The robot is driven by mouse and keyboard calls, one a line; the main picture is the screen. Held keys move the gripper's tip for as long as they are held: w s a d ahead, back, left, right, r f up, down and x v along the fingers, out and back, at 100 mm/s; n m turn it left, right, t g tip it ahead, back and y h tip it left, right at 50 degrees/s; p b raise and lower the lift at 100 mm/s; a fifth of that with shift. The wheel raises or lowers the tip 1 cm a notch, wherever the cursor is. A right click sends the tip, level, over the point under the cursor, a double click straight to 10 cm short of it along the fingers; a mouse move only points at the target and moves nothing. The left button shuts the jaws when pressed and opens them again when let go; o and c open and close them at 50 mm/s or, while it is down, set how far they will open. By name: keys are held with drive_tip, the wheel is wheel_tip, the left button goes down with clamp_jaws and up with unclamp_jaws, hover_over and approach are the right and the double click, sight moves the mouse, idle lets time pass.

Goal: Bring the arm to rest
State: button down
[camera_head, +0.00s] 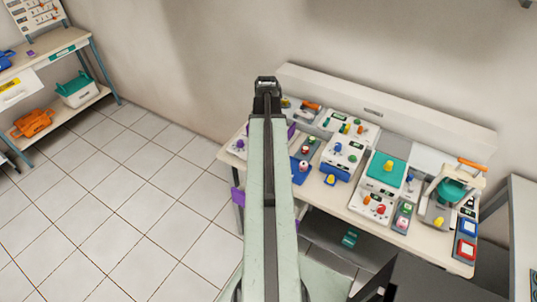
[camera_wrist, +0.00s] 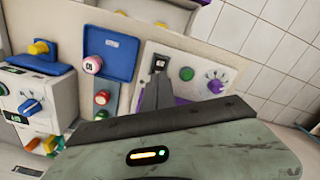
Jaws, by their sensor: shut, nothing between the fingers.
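My arm (camera_head: 268,180) reaches straight up the middle of the head view, pale green with a dark central strip. My gripper (camera_head: 266,83) is at its far end, dark and shut, with nothing seen in it. It appears in front of the wall, just past the left end of the workbench (camera_head: 340,205). Part of the bench's left end is hidden behind the arm. In the wrist view a worn green housing of mine (camera_wrist: 190,150) with a small lit indicator fills the bottom.
The bench holds several devices, among them a teal-topped unit (camera_head: 386,168) and a machine with an orange handle (camera_head: 450,190). The wrist view shows a blue tray (camera_wrist: 110,52) and a white panel with a purple knob (camera_wrist: 216,84). Tiled floor (camera_head: 130,200) is clear at left.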

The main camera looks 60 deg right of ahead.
drive_tip(key=w+a+n, duration=0.6)
drive_tip(key=w+a, duration=1.3)
drive_tip(key=a, duration=0.3)
drive_tip(key=w+a+n, duration=0.2)
drive_tip(key=a+n, duration=0.4)
drive_tip(key=a, duration=2.2)
drive_tip(key=shift+w+a, duration=0.15)
drive_tip(key=shift+w, duration=0.15)
